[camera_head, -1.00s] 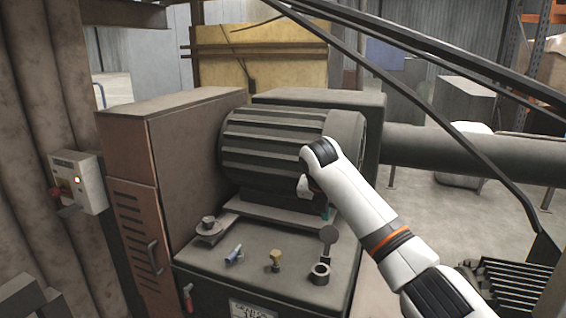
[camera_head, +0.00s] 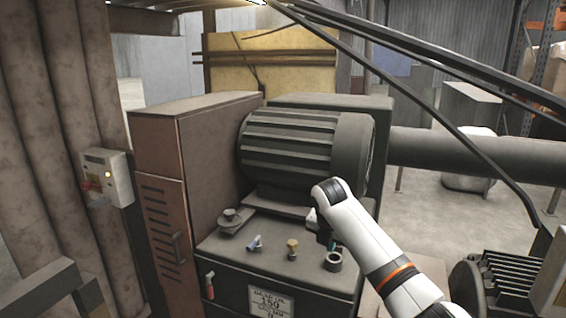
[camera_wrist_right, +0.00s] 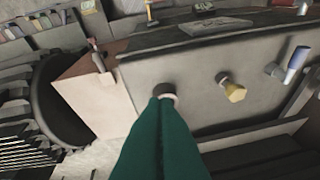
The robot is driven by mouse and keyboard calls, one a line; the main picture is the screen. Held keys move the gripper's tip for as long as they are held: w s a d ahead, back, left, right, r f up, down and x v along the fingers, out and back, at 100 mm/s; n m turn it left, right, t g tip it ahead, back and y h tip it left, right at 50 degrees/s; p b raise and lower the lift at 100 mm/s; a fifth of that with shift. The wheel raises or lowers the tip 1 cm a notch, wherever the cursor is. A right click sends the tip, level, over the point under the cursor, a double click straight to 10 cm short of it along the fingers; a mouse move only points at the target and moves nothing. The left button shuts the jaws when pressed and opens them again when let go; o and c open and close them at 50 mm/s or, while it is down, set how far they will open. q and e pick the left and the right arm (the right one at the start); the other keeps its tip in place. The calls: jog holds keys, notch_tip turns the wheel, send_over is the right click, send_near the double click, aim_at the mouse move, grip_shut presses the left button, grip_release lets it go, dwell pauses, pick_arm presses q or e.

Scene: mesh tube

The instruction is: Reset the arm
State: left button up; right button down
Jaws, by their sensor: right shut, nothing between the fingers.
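My right arm (camera_head: 375,245) comes in from the lower right in the head view. Its gripper (camera_head: 330,243) is mostly hidden behind the white wrist, with only a bit of teal finger showing above the panel top. In the right wrist view the green fingers (camera_wrist_right: 160,102) are together and empty. Their tips overlap a dark round fitting with a pale ring; I cannot tell whether they touch it. My left gripper is in neither view.
A grey ribbed motor (camera_head: 305,150) stands behind the panel top. A blue knob (camera_head: 255,243), a yellow knob (camera_head: 292,248) and a black ring-shaped fitting (camera_head: 333,261) sit on it. A brown cabinet (camera_head: 205,150) is at left, a large pipe (camera_head: 440,150) at right.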

jog(key=s+d+f+m, duration=0.1)
jog(key=s+f+m, duration=0.3)
jog(key=f, duration=0.8)
jog(key=s+d+f+m+g+y, duration=0.1)
jog(key=s+f+m, duration=0.3)
jog(key=f, duration=0.8)
jog(key=s+d+f+m, duration=0.1)
jog(key=s+f+m, duration=0.3)
jog(key=f, duration=0.8)
jog(key=s+d+f+m+g, duration=0.1)
jog(key=s+d+f+m, duration=0.15)
jog(key=s+f, duration=0.65)
jog(key=s+d+f+m, duration=0.1)
jog(key=s+f+m, duration=0.3)
jog(key=s+f, duration=0.55)
jog(key=s+d+f+m, duration=0.1)
jog(key=s+f+m, duration=0.1)
jog(key=s, duration=0.9)
jog(key=s+d+f+m+g, duration=0.1)
jog(key=s+d+f+m, duration=0.1)
jog(key=s, duration=0.9)
jog(key=s+d+f+m, duration=0.1)
jog(key=s+f+m, duration=0.2)
jog(key=s, duration=0.9)
jog(key=shift+d+f+m, duration=0.2)
jog(key=shift+d+m, duration=0.15)
jog(key=shift+m, duration=0.4)
